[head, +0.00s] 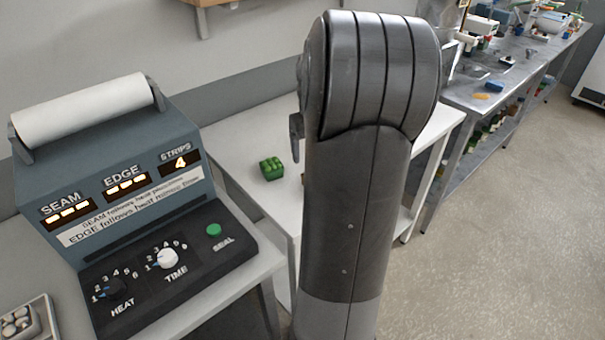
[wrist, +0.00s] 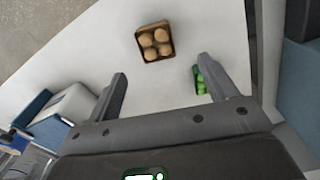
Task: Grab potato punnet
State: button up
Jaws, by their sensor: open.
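The potato punnet (wrist: 146,53) is a small brown tray holding several tan, round potatoes; it lies on the white table (wrist: 105,45) in the wrist view. My gripper (wrist: 162,72) is open and empty, its two fingers spread wide. The punnet shows beyond the fingertips, roughly between their lines, and apart from them. In the head view my arm covers most of the table's middle, so the punnet is almost wholly hidden there.
A green punnet (head: 271,168) stands on the white table; it also shows beside the right finger in the wrist view (wrist: 200,82). A sealing machine (head: 130,190) with knobs stands at left on a nearer bench. A metal bench (head: 495,88) with equipment runs at right.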

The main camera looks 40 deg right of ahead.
jog(key=shift+d+f, duration=0.35)
notch_tip(320, 180, down, 10)
jog(key=shift+f, duration=0.25)
jog(key=shift+c, duration=0.6)
jog(key=c, duration=1)
jog(key=shift+r, duration=0.1)
